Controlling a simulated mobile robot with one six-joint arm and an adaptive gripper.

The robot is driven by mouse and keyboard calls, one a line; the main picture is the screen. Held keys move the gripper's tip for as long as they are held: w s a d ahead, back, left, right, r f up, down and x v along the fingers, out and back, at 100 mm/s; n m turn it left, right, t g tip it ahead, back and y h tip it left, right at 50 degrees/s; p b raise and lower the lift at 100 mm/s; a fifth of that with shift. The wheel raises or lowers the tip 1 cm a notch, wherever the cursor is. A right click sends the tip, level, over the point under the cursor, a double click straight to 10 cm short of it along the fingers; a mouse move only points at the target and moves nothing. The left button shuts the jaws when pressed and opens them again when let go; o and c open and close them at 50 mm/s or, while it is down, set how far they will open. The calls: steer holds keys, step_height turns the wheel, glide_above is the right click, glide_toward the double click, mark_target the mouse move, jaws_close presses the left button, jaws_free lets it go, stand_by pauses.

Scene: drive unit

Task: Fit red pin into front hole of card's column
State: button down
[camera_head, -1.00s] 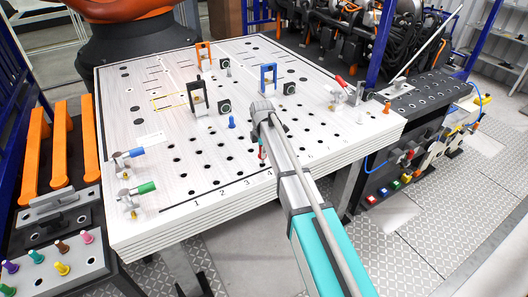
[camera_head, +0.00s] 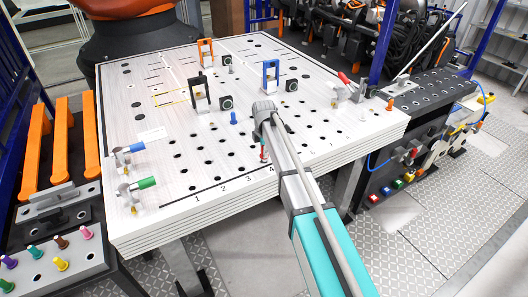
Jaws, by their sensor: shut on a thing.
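The red pin (camera_head: 263,156) shows as a small red piece just left of my arm, over the front rows of holes near the number 4. My gripper (camera_head: 262,146) is mostly hidden behind my own wrist and is shut on the red pin. I cannot tell whether the pin's tip is in a hole or above it. The white board (camera_head: 190,222) has columns of dark holes numbered along its front edge. A small white card (camera_head: 152,135) lies on the board's left part; its writing is too small to read.
A blue pin (camera_head: 233,118) stands behind the hole rows. Black (camera_head: 200,92), blue (camera_head: 271,74) and orange (camera_head: 205,51) frames stand farther back. Blue (camera_head: 130,149) and green (camera_head: 146,182) handled clamps sit at the left edge, a red-handled clamp (camera_head: 344,78) at the right.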

steer(key=shift+f+b, duration=0.95)
steer(key=shift+f, duration=0.15)
stand_by(0.5)
steer(key=shift+c, duration=1.9)
jaws_free()
